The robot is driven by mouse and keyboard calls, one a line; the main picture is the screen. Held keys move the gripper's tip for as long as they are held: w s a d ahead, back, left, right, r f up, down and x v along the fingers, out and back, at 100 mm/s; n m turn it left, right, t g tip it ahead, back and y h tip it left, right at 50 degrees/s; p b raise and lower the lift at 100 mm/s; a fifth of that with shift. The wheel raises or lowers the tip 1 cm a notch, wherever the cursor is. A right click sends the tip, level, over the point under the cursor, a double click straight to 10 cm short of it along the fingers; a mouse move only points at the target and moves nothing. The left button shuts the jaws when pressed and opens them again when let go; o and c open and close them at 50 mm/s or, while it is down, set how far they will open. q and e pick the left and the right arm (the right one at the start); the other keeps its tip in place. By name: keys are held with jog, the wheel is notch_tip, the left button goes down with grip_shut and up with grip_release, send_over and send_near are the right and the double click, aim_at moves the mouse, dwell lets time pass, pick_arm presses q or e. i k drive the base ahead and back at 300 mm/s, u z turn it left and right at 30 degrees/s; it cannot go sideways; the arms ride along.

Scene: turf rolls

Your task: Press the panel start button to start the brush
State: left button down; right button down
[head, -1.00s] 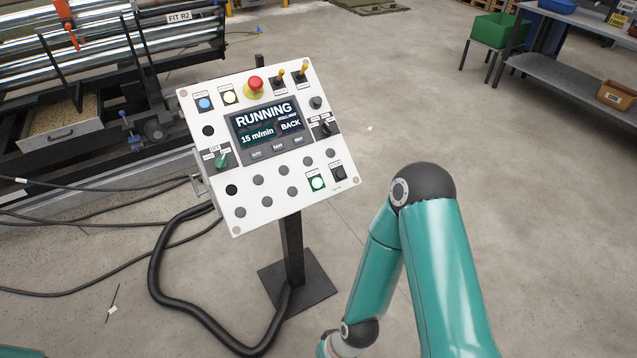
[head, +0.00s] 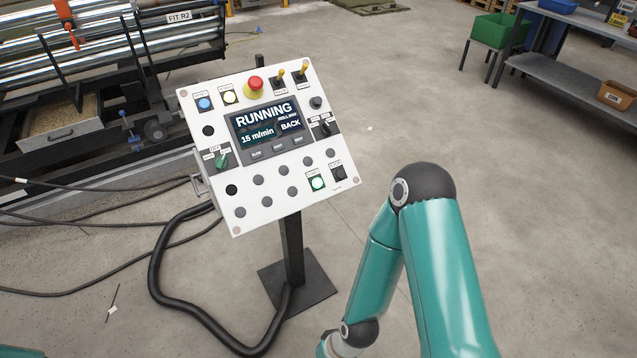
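The control panel (head: 220,120) is a white tilted board on a black post. Its screen (head: 267,125) reads RUNNING, 15 m/min and BACK. The start button (head: 317,183) at the lower right is lit green. A black stop button (head: 339,173) sits beside it. My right arm comes in at the lower right, bent downward, apart from the panel. Its gripper is below the bottom edge, out of view. My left gripper is not in view.
A machine with steel rollers (head: 120,70) stands at the left. A black hose (head: 157,285) and cables lie on the floor. A shelf bench (head: 570,80) and a green bin (head: 497,30) stand at the upper right. The middle floor is clear.

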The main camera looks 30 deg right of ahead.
aim_at(317, 182)
jog(key=u, duration=0.65)
jog(key=k, duration=1.75)
jog(key=z, duration=0.6)
jog(key=i, duration=1.65)
jog(key=u, duration=0.05)
